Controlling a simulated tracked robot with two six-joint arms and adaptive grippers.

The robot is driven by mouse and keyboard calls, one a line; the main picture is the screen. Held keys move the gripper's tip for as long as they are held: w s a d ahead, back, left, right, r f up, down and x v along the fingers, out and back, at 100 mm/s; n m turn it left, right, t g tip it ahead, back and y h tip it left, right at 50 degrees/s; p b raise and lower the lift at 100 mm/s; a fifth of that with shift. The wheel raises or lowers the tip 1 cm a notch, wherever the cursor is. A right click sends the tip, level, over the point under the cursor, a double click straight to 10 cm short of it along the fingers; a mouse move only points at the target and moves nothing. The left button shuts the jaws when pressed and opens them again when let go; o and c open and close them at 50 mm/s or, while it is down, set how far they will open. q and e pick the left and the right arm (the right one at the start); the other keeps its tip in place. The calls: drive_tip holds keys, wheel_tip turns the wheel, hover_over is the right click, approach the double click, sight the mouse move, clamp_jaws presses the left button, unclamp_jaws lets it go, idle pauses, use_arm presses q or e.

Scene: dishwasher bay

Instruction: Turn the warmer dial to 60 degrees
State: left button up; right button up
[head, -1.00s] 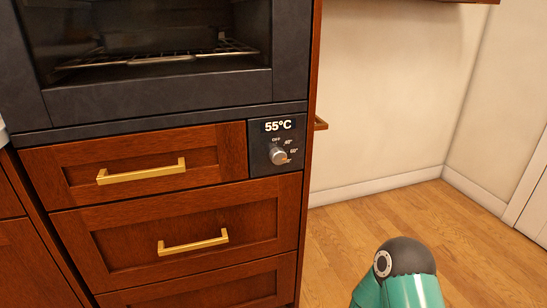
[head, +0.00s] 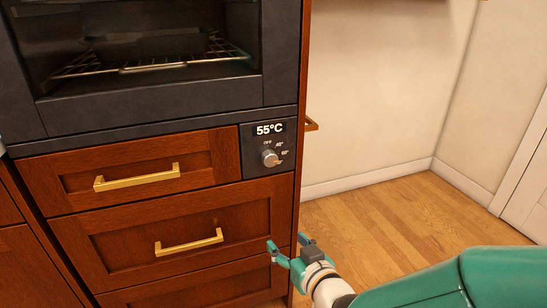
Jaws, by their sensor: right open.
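The warmer dial (head: 270,159) is a small round silver knob on a dark panel (head: 257,172) at the right end of the top drawer row. Marks for OFF and temperatures sit around it, and an orange mark shows at its lower right. The display (head: 269,129) above it reads 55°C. My right gripper (head: 271,250) has teal fingers and is open and empty. In the picture it is below the dial, in front of the lower drawers near the cabinet's right edge, apart from the dial. My left gripper is not in view.
The dark oven (head: 150,105) with a wire rack is above the drawers. Brass handles (head: 137,177) and (head: 189,243) stick out from the wooden drawer fronts. Open wooden floor (head: 390,215) and a bare pale wall lie to the right of the cabinet.

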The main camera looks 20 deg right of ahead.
wheel_tip(320, 180, up, 11)
drive_tip(key=s+d+t+h, duration=0.1)
drive_tip(key=d+t, duration=0.1)
drive_tip(key=t, duration=0.1)
drive_tip(key=p, duration=0.2)
approach(272, 162)
drive_tip(key=w, duration=0.9)
drive_tip(key=shift+w+a+f, duration=0.15)
drive_tip(key=shift+w+a, duration=0.05)
